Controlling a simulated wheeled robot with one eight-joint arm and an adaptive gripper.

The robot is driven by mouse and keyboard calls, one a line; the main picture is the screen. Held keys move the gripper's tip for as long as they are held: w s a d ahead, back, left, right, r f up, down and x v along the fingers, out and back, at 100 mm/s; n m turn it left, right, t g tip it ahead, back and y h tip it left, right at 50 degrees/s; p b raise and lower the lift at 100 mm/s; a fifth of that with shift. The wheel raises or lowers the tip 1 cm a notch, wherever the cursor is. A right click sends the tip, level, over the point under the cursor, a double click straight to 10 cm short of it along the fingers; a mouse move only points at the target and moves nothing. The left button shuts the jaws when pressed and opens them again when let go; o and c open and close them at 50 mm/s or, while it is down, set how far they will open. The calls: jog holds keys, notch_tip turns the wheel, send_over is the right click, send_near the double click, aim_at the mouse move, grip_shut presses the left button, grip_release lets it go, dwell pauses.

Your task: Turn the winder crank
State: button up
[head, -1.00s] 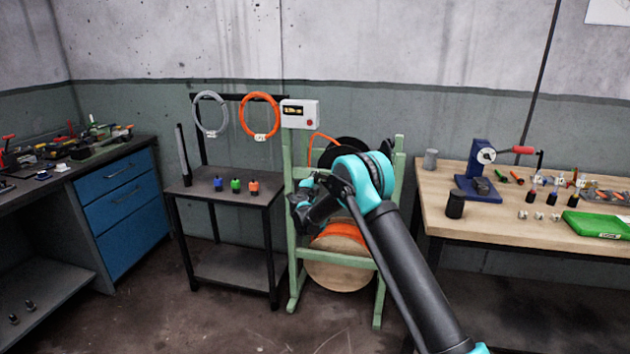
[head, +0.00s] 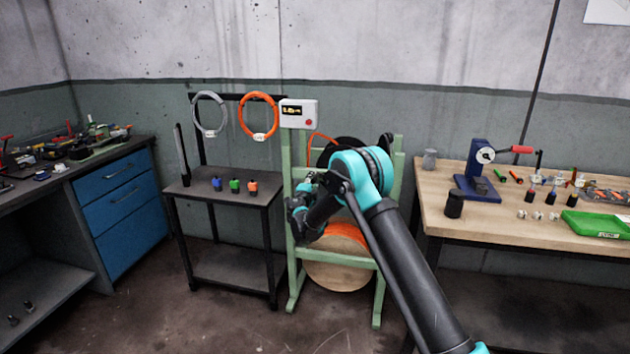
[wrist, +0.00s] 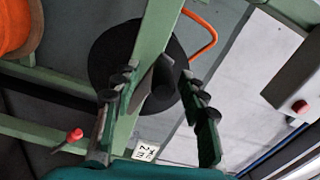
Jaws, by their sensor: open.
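The winder is a green frame (head: 290,240) with an orange cable spool (head: 340,232) low down and a black reel (head: 345,148) above it. In the wrist view the black reel (wrist: 107,52) lies behind a green post. A dark cylindrical piece (wrist: 160,80) stands out toward the camera between my fingers; I cannot tell if it is the crank's handle. My gripper (wrist: 160,100) is open around or in front of the dark piece. It shows in the head view (head: 300,212).
A display box (head: 299,113) with a red button sits above the frame. A black shelf table (head: 225,190) is at left, under grey and orange cable rings (head: 258,115). A wooden bench (head: 490,225) at right carries a blue stand (head: 478,178) with a red-handled lever.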

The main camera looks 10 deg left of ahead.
jog(key=s, duration=0.8)
jog(key=shift+s, duration=0.3)
